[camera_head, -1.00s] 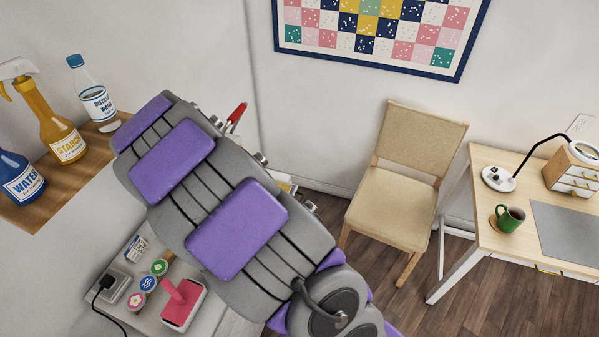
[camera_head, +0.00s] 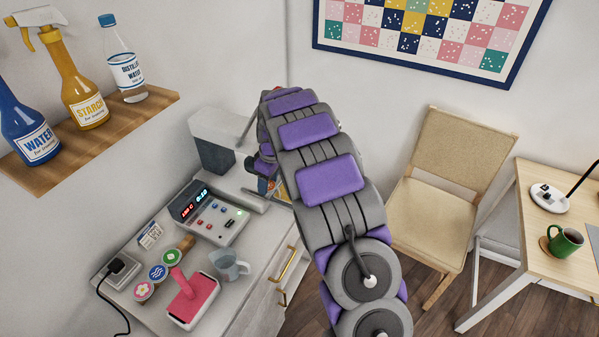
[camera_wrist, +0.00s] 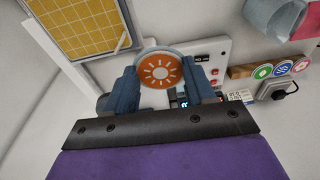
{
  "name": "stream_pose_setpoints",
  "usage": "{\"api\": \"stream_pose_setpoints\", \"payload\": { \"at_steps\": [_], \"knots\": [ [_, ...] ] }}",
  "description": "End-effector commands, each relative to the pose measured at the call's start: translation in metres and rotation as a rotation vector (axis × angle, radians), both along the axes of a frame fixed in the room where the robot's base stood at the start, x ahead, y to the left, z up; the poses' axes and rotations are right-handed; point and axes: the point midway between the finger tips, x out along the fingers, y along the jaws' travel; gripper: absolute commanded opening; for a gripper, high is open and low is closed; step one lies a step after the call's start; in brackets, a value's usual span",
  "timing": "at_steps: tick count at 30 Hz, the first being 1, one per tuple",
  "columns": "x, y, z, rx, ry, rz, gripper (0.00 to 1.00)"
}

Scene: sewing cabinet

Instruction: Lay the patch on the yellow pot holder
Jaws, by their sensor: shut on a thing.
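My gripper (camera_wrist: 162,80) is shut on a round orange patch with a white sun on it (camera_wrist: 160,71), seen between the blue fingers in the wrist view. The yellow pot holder (camera_wrist: 87,22), quilted and square with a pale border, shows at the upper left of the wrist view. It lies on a dark-edged plate, and the patch appears just beside its lower right corner. I cannot tell the height of the patch above it. In the head view my arm hides most of the gripper, and the patch and pot holder cannot be made out clearly.
A control box with a red display (camera_head: 208,213) stands on the white cabinet. Near it are a clear jug (camera_head: 229,266), a pink-handled block (camera_head: 187,299) and several round patches (camera_head: 158,271). A shelf with bottles (camera_head: 95,140) hangs left. A chair (camera_head: 450,190) stands right.

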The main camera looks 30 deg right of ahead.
Motion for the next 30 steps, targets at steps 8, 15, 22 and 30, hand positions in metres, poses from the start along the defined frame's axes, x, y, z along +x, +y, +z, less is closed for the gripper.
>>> {"api": "stream_pose_setpoints", "payload": {
  "at_steps": [8, 15, 22, 30],
  "knots": [
    [0.03, -0.088, -0.024, -0.012, -0.028, 0.285, 0.26],
    [0.034, -0.12, -0.031, -0.023, -0.036, 0.378, 0.26],
    [0.033, -0.12, -0.04, -0.024, -0.034, 0.383, 0.26],
    [0.033, -0.121, -0.065, -0.022, -0.032, 0.382, 0.26]
  ]
}}
